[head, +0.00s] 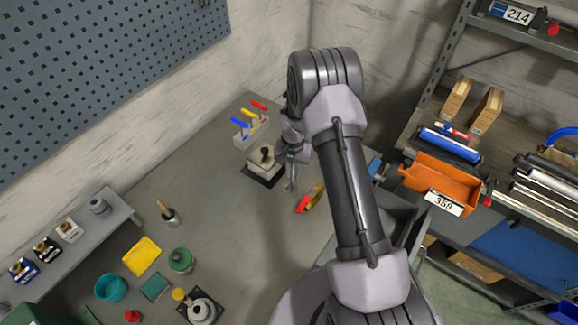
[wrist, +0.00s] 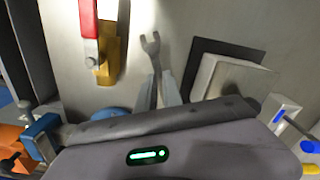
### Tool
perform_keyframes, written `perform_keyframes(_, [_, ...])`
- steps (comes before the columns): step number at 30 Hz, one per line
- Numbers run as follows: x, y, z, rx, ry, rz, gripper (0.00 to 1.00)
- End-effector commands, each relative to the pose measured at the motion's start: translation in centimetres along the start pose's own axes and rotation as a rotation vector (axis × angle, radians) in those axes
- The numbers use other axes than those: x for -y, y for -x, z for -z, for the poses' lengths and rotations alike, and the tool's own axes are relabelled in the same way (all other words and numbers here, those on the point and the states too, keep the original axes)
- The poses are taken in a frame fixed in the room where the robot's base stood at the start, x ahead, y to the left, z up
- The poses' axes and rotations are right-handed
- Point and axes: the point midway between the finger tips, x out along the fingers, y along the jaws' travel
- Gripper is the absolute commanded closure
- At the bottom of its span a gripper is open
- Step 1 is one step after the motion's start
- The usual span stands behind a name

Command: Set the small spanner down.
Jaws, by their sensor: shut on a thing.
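The small spanner (wrist: 152,62) is grey with an open-ended jaw. In the wrist view that jaw points away from my gripper, over the grey worktop. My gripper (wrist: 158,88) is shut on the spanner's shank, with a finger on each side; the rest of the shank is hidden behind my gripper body. In the head view my gripper (head: 292,158) is over the worktop, and the spanner (head: 290,182) sticks out below it. I cannot tell whether the spanner touches the worktop (head: 225,215).
A pale block on a black plate (head: 262,170) stands close to the left of my gripper. A red and yellow tool (head: 311,198) lies to the right. A holder with coloured handles (head: 250,130) stands behind. An orange bin (head: 440,178) is on the right-hand shelf. Worktop at centre-left is clear.

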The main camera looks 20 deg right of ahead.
Motion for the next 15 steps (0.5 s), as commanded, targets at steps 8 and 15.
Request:
perform_keyframes(8, [0.0, -4.1, 0.0, -0.001, 0.000, 0.001, 1.00])
perform_keyframes(15, [0.1, -4.2, 0.1, -0.001, 0.001, 0.001, 1.00])
